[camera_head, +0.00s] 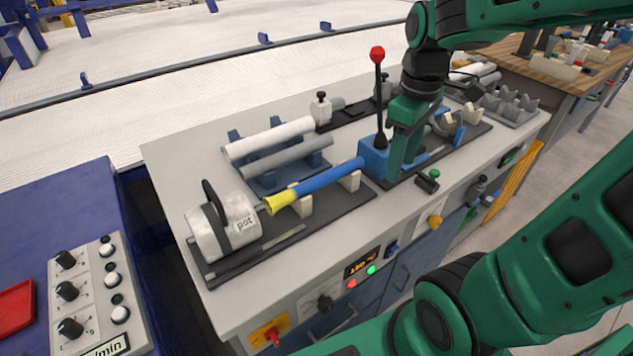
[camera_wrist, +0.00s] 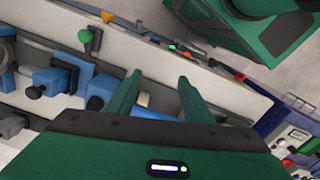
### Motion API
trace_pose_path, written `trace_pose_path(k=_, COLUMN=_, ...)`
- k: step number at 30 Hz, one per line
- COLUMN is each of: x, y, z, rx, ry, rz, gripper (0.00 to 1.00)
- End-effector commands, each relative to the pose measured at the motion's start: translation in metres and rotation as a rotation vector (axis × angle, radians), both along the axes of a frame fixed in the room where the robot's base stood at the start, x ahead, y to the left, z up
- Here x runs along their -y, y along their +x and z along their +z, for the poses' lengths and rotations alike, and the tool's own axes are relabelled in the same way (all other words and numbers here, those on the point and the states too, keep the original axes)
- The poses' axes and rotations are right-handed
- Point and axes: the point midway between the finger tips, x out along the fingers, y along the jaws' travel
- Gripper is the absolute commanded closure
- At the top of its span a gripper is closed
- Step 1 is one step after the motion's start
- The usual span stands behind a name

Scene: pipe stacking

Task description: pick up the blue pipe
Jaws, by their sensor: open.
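The blue pipe (camera_head: 328,177) with a yellow flared end (camera_head: 281,201) lies level on the bench fixture in the head view. Cream supports (camera_head: 349,181) stand under it, and its right end meets a blue clamp block (camera_head: 374,153). My gripper (camera_head: 396,172) points down beside the clamp block, just right of the pipe's right end. In the wrist view my gripper (camera_wrist: 160,76) is open, with nothing held between its fingers. Part of the blue pipe (camera_wrist: 154,112) shows low between the fingers; the gripper body hides the rest.
A white pipe (camera_head: 268,139) and a grey pipe (camera_head: 287,157) lie on a blue rack behind. A red-knobbed lever (camera_head: 378,95) stands upright close to my gripper. The bench front carries knobs and a display (camera_head: 361,264).

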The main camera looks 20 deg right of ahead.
Motion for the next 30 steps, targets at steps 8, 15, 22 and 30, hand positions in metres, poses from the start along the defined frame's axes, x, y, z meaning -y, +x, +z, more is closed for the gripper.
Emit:
trace_pose_path(k=8, x=-0.076, y=0.087, z=0.004, rx=0.007, ry=-0.011, rz=0.823, gripper=0.53)
trace_pose_path(k=15, x=-0.124, y=0.122, z=0.002, rx=0.017, ry=-0.016, rz=1.245, gripper=0.53)
trace_pose_path(k=22, x=-0.132, y=0.127, z=-0.015, rx=0.016, ry=-0.016, rz=1.318, gripper=0.53)
trace_pose_path(k=30, x=-0.131, y=0.128, z=-0.051, rx=0.016, ry=-0.015, rz=1.314, gripper=0.53)
